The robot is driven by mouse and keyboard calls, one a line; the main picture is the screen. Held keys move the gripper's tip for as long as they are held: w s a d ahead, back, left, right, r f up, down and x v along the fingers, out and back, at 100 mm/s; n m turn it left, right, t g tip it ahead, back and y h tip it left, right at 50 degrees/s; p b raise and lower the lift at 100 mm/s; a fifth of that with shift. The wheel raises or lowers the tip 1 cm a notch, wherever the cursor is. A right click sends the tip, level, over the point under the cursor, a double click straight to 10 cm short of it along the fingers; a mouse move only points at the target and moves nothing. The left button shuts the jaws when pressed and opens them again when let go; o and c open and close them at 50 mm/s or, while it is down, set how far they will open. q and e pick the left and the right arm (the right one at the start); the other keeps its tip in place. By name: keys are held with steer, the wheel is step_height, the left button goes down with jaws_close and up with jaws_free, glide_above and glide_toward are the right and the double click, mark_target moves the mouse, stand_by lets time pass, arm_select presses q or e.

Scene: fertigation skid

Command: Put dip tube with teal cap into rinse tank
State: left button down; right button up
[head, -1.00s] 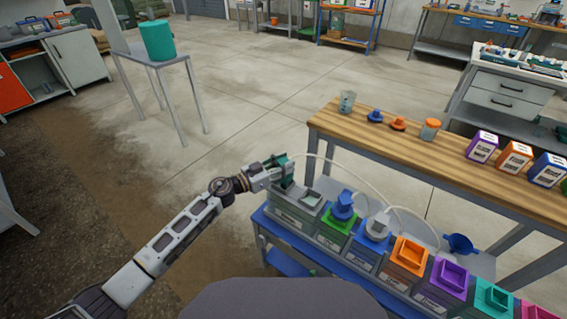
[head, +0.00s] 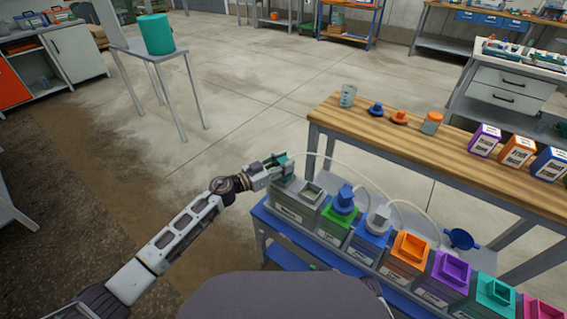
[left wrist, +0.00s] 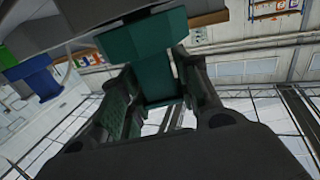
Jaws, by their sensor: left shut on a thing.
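My left gripper (head: 277,168) is shut on the teal cap (head: 284,160) of the dip tube, at the left end of the tank row. In the left wrist view the dark teal cap (left wrist: 150,62) sits between the two fingers. A pale hose (head: 325,158) arcs right from the cap. The cap is at the grey tank (head: 291,207) at the left end, which has a square opening (head: 313,192). I cannot tell whether cap and tank touch; the tube below the cap is hidden. Tank labels are too small to read, so I cannot confirm the rinse tank. My right gripper is not in view.
Right of the grey tank stand a green tank (head: 337,222) with a blue cap (head: 346,199) and a blue tank (head: 369,243) with a pale cap (head: 379,217). Orange, purple and teal tanks follow. A wooden bench (head: 450,150) stands behind. Open floor lies left.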

arm_select(q)
steer(key=c, duration=0.9)
jaws_free()
steer(key=shift+c, duration=0.2)
steer(key=shift+s+a, duration=0.1)
steer(key=v, duration=1.1)
steer(key=shift+s+a, duration=0.2)
steer(key=shift+a, duration=0.1)
